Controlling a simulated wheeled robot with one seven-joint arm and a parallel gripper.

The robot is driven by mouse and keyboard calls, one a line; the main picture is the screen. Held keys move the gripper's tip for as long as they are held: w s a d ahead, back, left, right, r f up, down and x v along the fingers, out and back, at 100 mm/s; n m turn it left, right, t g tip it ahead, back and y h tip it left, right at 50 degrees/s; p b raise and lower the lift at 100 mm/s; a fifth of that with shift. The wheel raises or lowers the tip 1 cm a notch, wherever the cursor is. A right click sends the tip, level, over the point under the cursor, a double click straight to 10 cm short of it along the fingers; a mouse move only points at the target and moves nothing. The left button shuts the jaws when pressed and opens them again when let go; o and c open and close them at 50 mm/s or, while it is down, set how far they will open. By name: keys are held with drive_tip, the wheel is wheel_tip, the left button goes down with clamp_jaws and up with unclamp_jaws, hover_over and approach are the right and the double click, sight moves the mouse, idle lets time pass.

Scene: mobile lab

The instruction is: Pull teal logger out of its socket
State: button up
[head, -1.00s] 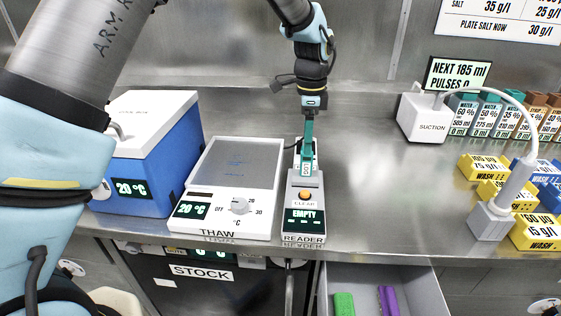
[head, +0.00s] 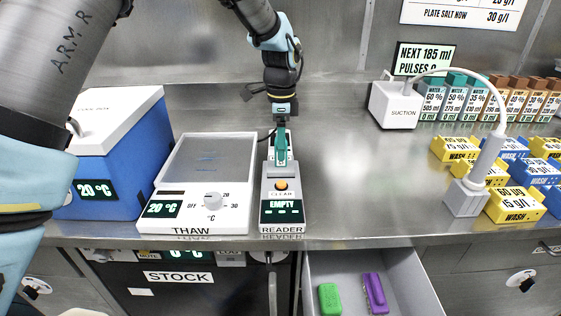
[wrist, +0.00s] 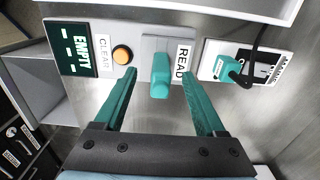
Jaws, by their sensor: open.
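The teal logger (wrist: 161,75) shows in the wrist view as a small teal block standing out of the grey socket marked READ on the reader (head: 282,203). My gripper (wrist: 158,82) is open, with one teal finger on each side of the logger and a visible gap on both sides. In the head view my gripper (head: 281,150) points down over the back of the reader, and its fingers largely hide the logger there. The reader's display reads EMPTY, and an orange button marked CLEAR (wrist: 122,55) sits between display and socket.
A teal plug with a black cable (wrist: 228,68) sits in a white plate beside the socket. The THAW plate (head: 205,180) stands left of the reader. An open drawer (head: 410,285) below holds a green block (head: 329,298) and a purple block (head: 375,292).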

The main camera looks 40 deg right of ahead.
sight(281, 165)
drive_tip(key=shift+f+b, duration=0.45)
drive_tip(key=shift+f, duration=1.55)
drive_tip(key=shift+r+p, duration=0.1)
drive_tip(key=shift+p, duration=0.35)
clamp_jaws()
drive_tip(key=shift+r, duration=0.1)
idle(1.0)
drive_tip(key=shift+r+p, duration=2.15)
drive_tip(key=shift+r, duration=0.75)
